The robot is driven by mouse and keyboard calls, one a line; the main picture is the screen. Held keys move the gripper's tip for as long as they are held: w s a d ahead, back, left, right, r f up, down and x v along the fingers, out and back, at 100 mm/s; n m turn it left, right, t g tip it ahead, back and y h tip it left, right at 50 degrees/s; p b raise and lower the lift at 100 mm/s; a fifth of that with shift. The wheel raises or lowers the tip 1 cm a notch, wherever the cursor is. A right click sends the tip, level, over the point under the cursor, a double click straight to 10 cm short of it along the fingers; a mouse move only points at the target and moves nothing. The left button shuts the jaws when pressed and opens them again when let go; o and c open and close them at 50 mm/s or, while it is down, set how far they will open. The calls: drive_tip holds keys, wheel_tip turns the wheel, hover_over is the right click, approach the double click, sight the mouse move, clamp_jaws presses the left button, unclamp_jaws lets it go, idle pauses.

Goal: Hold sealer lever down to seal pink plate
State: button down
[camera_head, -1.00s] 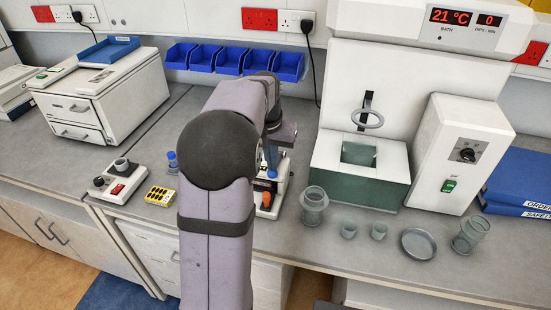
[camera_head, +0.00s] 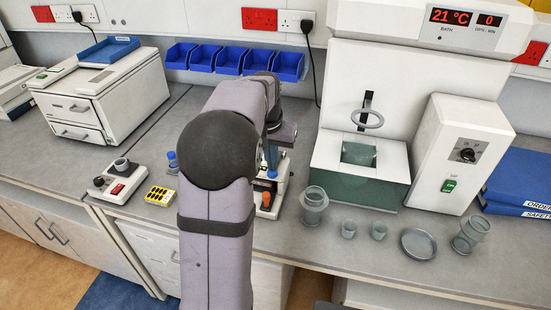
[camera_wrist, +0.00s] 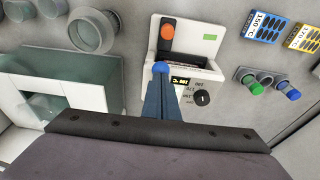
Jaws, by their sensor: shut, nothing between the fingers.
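The sealer (camera_wrist: 195,68) is a white bench unit with a slot, a small lit display, a black dial and a green patch. Its lever (camera_wrist: 165,45) is dark with an orange knob at its end. My gripper (camera_wrist: 161,76) is shut and empty, its blue-grey fingers together over the sealer, the tips just below the lever in the wrist view. I cannot tell whether they touch it. In the head view my arm hides most of the sealer (camera_head: 276,200), and an orange part shows beside the arm. No pink plate is visible in either view.
Left of the arm lie a yellow block (camera_head: 160,196) and a small device with a red switch (camera_head: 118,187). Right stand a glass jar (camera_head: 314,206), small cups, a round dish (camera_head: 418,243) and a water bath (camera_head: 360,175). The bench between is narrow.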

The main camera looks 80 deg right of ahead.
idle(0.4)
drive_tip(key=shift+r+p, duration=0.75)
drive_tip(key=shift+p, duration=0.1)
drive_tip(key=shift+d+r, duration=0.1)
drive_tip(key=shift+r, duration=0.05)
drive_tip(key=shift+d+r+p, duration=0.1)
drive_tip(key=shift+r+p, duration=0.55)
drive_tip(key=shift+p, duration=0.2)
drive_tip(key=shift+r+p, duration=0.4)
drive_tip(key=shift+p, duration=0.05)
drive_tip(key=p+v, duration=0.2)
drive_tip(key=d+p+v, duration=0.1)
drive_tip(key=p+v, duration=0.1)
drive_tip(key=shift+a+r, duration=0.1)
drive_tip(key=shift+r, duration=0.4)
